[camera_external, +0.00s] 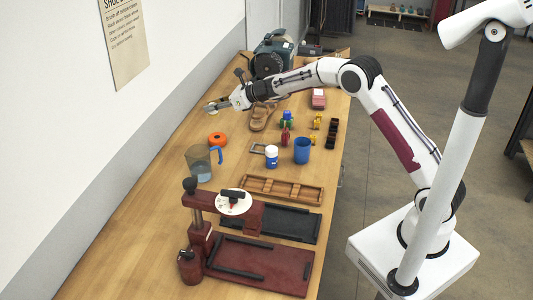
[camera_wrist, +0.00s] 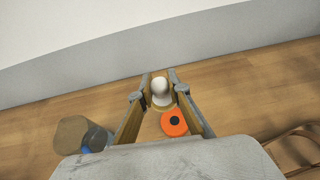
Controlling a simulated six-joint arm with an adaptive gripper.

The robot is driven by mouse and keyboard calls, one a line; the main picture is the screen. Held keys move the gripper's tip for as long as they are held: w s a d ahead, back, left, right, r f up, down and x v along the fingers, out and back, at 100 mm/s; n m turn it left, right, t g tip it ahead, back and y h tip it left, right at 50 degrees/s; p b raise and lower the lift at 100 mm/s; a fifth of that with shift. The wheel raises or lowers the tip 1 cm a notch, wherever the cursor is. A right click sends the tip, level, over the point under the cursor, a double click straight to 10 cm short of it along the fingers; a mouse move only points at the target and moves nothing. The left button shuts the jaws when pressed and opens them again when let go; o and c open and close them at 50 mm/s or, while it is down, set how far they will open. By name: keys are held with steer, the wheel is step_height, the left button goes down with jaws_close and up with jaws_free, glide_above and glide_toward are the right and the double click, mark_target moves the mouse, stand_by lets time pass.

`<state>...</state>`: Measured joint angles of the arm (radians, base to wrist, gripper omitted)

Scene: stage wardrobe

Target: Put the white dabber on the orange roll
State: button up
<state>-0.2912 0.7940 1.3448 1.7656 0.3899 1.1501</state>
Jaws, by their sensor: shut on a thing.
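The white dabber (camera_wrist: 160,88) is between the fingertips of my gripper (camera_wrist: 158,97), which is shut on it. It shows as a rounded white piece in the wrist view. In the external view my gripper (camera_external: 217,105) reaches over the wall side of the table, above the surface; the dabber is too small there to make out clearly. The orange roll (camera_external: 217,138) lies flat on the table, apart from my gripper and nearer the camera. In the wrist view the orange roll (camera_wrist: 174,123) shows just below the dabber, with a dark centre.
A clear pitcher with a blue handle (camera_external: 200,163) stands close to the roll. Sandals (camera_external: 262,116), a blue cup (camera_external: 302,150) and a white-and-blue bottle (camera_external: 271,157) are to the right. A red press (camera_external: 200,236) stands in front. The wall borders the table's left.

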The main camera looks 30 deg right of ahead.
steer(key=shift+w+d+f, duration=0.2)
steer(key=shift+w+d, duration=0.15)
steer(key=shift+d, duration=0.15)
steer(key=shift+a, duration=0.1)
glide_above(217, 137)
steer(key=shift+f, duration=3.1)
steer(key=shift+f, duration=1.85)
steer(key=shift+f, duration=0.15)
steer(key=o, duration=0.9)
